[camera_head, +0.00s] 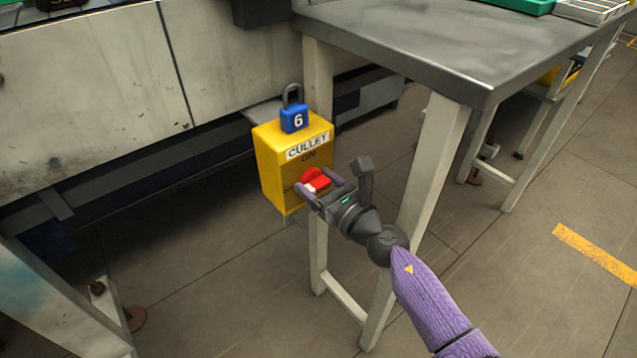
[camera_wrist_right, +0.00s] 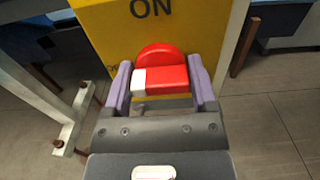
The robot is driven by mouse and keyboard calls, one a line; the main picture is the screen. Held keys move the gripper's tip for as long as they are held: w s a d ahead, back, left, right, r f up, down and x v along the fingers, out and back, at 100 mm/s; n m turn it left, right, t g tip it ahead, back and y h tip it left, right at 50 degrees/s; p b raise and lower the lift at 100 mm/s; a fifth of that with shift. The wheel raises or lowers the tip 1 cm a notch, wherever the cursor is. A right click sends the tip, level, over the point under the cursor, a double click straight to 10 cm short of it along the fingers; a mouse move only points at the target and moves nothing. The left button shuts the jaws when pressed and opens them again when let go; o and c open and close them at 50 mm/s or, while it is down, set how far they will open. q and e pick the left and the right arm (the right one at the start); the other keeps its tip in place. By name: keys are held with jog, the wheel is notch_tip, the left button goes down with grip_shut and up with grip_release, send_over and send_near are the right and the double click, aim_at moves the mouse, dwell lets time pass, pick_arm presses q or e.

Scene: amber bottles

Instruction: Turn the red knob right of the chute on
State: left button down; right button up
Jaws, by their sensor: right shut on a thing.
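The red knob (camera_head: 317,180) is on the front of a yellow box (camera_head: 270,172) labelled "CULLET" and "ON". In the right wrist view the knob (camera_wrist_right: 165,77) has a round red base and a bar lying sideways, with a white tip at its left end. My right gripper (camera_head: 324,188) is shut on the knob. In the right wrist view its two purple fingers (camera_wrist_right: 161,88) stand at the left and right ends of the bar. The lower part of the box face is hidden by the gripper. My left gripper is not in view.
A blue padlock (camera_head: 294,118) marked 6 sits on top of the yellow box. A metal table (camera_head: 410,40) stands right of the box, its pale leg (camera_head: 430,170) close behind my right arm. A large grey machine panel (camera_head: 100,90) fills the left. Open floor lies at the lower right.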

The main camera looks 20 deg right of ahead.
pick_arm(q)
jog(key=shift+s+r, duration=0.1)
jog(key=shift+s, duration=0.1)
pick_arm(e)
jog(key=shift+m, duration=0.3)
jog(key=shift+d+m+p, duration=0.1)
jog(key=shift+m+p, duration=0.25)
jog(key=shift+m, duration=0.75)
jog(key=m, duration=0.3)
jog(key=shift+m+p, duration=0.3)
jog(key=shift+p, duration=0.05)
jog(key=shift+m, duration=0.9)
jog(key=m+p, duration=0.1)
jog(key=m, duration=0.5)
jog(key=shift+w+d+f+p, duration=0.1)
jog(key=shift+d+f+p, duration=0.05)
jog(key=shift+p, duration=0.25)
jog(key=shift+m, duration=1.1)
jog(key=shift+f+m+p, duration=0.15)
jog(key=shift+m+p, duration=0.2)
jog(key=shift+m, duration=0.35)
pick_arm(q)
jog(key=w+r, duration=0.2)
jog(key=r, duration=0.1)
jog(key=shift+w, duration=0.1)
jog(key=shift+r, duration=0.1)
